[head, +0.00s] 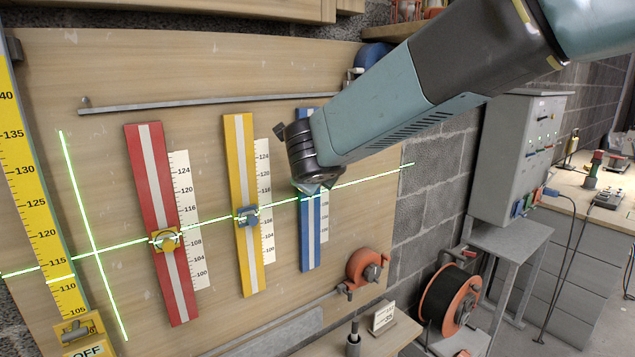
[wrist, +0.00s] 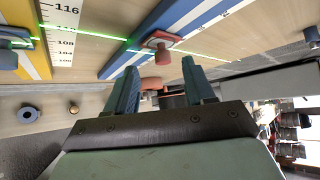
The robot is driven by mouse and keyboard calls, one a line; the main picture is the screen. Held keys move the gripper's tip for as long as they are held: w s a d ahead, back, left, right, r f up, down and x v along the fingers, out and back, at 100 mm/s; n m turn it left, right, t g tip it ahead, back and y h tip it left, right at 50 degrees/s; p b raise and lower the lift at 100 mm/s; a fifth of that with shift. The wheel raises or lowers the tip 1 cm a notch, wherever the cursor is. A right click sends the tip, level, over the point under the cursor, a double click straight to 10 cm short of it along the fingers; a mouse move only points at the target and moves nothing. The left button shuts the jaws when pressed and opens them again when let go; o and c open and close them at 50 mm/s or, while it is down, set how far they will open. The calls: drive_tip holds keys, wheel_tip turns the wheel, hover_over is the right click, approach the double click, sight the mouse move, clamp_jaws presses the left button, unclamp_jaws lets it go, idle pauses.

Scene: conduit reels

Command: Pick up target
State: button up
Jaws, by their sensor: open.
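No object is labelled as the target. In the wrist view, a red slider block with a red knob (wrist: 160,43) sits on the blue rail. The green laser line reaches the rail beside it. My gripper (wrist: 160,67) is open, with its two blue-green fingers on either side of the knob's line, apart from it as far as I can tell. In the head view the blue rail (head: 311,240) shows, but my wrist hides its slider. A yellow slider (head: 166,240) sits on the red rail (head: 180,290) and a blue-grey slider (head: 247,216) on the yellow rail (head: 240,160).
The rails hang on a wooden board (head: 80,200) with white scales beside them. An orange reel (head: 367,266) is at the board's lower right. A grey cabinet (head: 515,155) and a black cable reel (head: 450,298) stand to the right. A metal bar (head: 200,102) crosses the upper board.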

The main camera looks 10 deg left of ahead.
drive_tip(key=x, duration=0.5)
drive_tip(key=shift+d+f, duration=0.1)
drive_tip(key=shift+d, duration=0.2)
drive_tip(key=shift+c, duration=0.4)
clamp_jaws()
